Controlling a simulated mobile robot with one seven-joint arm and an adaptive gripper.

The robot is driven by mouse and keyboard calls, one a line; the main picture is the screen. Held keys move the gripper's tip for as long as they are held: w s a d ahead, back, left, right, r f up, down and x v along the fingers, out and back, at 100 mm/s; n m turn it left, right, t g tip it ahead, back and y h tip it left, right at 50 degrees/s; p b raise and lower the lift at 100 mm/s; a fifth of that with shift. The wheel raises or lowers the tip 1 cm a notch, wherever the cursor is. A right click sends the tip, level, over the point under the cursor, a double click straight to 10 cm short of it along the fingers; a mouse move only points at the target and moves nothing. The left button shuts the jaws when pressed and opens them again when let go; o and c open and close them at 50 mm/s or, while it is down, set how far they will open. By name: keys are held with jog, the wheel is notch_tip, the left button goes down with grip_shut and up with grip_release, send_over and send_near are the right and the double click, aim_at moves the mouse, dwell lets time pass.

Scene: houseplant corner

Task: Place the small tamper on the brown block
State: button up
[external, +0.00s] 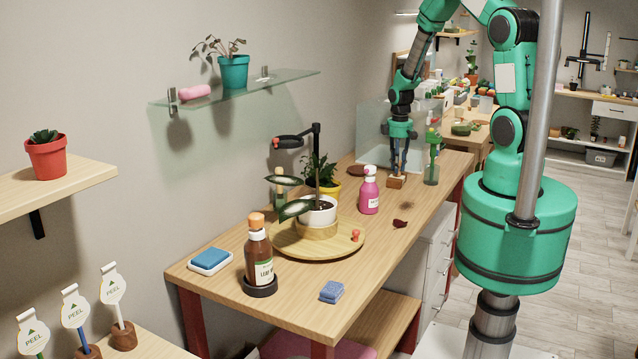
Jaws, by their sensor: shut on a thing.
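My gripper (398,170) points straight down at the far part of the wooden table, directly above the brown block (395,183). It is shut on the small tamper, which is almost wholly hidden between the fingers. The block is small and sits on the table top, right under the fingertips. The tamper's lower end is at or very near the block's top; I cannot tell whether they touch.
A pink bottle (369,193) stands nearer the camera, left of the block. A round wooden tray (290,246) holds a potted plant (318,212).

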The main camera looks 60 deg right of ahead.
jog(key=shift+f, duration=0.2)
jog(key=o, duration=1.1)
jog(key=shift+c, duration=0.2)
notch_tip(320, 180, up, 12)
jog(key=shift+r+p, duration=0.15)
jog(key=shift+p, duration=0.15)
jog(key=shift+a, duration=0.1)
